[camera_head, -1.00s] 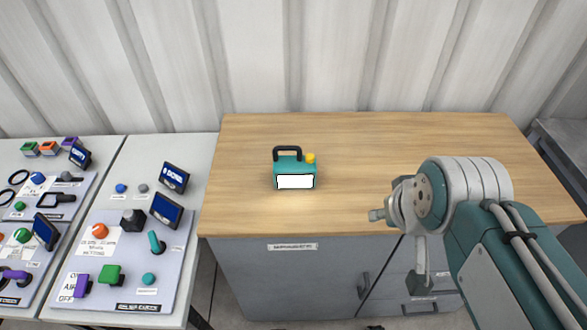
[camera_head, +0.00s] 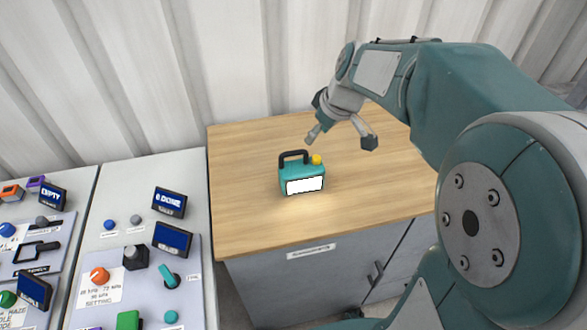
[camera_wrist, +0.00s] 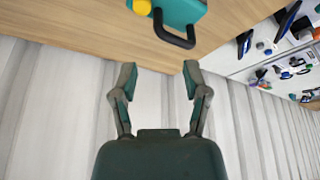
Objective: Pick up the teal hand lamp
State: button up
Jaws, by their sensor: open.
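The teal hand lamp (camera_head: 302,176) stands upright on the wooden cabinet top. It has a black handle on top, a yellow knob and a lit white front panel. In the wrist view the lamp (camera_wrist: 178,10) shows upside down at the top edge, partly cut off, with its black handle towards my gripper. My gripper (camera_head: 341,139) is open and empty, above and to the right of the lamp in the head view. In the wrist view both fingers of my gripper (camera_wrist: 158,80) are spread, apart from the handle.
The wooden top (camera_head: 245,215) is otherwise clear around the lamp. A corrugated wall (camera_head: 250,60) rises right behind it. On the left, a pale table (camera_head: 185,215) bears control panels with knobs, switches and small screens, separated from the cabinet by a narrow gap.

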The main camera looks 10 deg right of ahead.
aim_at(307, 153)
jog(key=x, duration=0.5)
jog(key=shift+a, duration=0.35)
jog(key=f, duration=0.2)
jog(key=w+f, duration=0.1)
jog(key=f, duration=0.2)
jog(key=shift+w+d, duration=0.15)
jog(key=shift+w, duration=0.05)
jog(key=shift+w+f, duration=0.15)
jog(key=shift+f, duration=0.15)
jog(key=shift+c, duration=0.4)
jog(key=shift+r, duration=0.1)
grip_shut()
